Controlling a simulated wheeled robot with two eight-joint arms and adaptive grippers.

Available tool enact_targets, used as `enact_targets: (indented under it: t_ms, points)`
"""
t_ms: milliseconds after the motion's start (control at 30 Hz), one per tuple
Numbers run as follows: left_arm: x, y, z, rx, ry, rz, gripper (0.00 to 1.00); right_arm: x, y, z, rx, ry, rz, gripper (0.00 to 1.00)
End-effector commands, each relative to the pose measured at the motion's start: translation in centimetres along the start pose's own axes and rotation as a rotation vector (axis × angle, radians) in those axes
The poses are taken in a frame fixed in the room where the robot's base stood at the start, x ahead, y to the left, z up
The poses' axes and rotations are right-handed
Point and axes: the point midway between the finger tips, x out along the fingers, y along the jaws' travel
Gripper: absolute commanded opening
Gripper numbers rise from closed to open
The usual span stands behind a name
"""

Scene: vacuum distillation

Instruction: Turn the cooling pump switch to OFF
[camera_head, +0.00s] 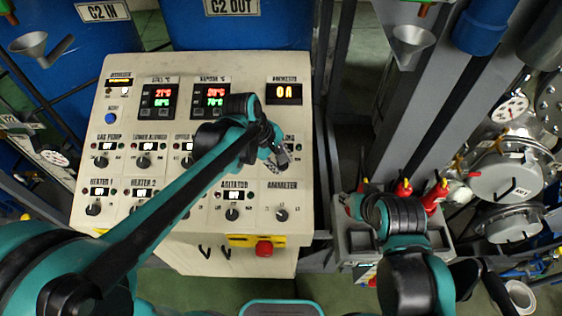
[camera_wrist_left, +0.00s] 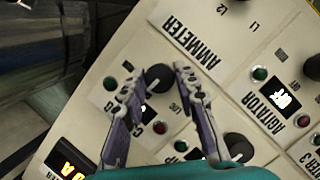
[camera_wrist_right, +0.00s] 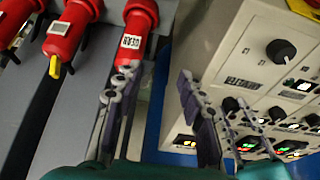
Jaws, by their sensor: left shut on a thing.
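The cooling pump switch is a round black knob (camera_wrist_left: 158,78) on the sloped beige control panel (camera_head: 262,235). In the left wrist view it sits between the fingertips of my left gripper (camera_wrist_left: 160,73), which is shut on it. The knob's pointer direction cannot be made out. A small lit display (camera_wrist_left: 148,115) lies beside it, and its name label is mostly hidden by a finger. In the head view my left gripper (camera_head: 277,155) covers the knob at the panel's right side. My right gripper (camera_wrist_right: 150,85) is open and empty, to the right of the panel.
Other knobs surround the switch, including the ammeter knob (camera_head: 281,214) and agitator knob (camera_head: 233,214). A red button (camera_head: 264,248) sits on the panel's front. Glass and metal vessels are at the right.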

Motion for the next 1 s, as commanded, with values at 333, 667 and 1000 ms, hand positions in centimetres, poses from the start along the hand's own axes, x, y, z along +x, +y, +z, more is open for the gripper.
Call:
enact_targets:
  t_ms: [333, 667, 1000]
  points:
    - [-0.01, -0.06, 0.02, -0.051, 0.002, 0.021, 0.01, 0.12, 0.0, 0.09, 0.0, 0.0, 0.0, 0.4]
    - [-0.01, -0.04, 0.02, -0.052, 0.002, 0.021, 0.01, 0.12, 0.0, 0.08, 0.0, 0.0, 0.0, 0.4]
    - [-0.01, -0.04, 0.01, -0.051, 0.002, 0.02, 0.51, 0.12, 0.0, 0.08, 0.0, 0.0, 0.0, 0.4]
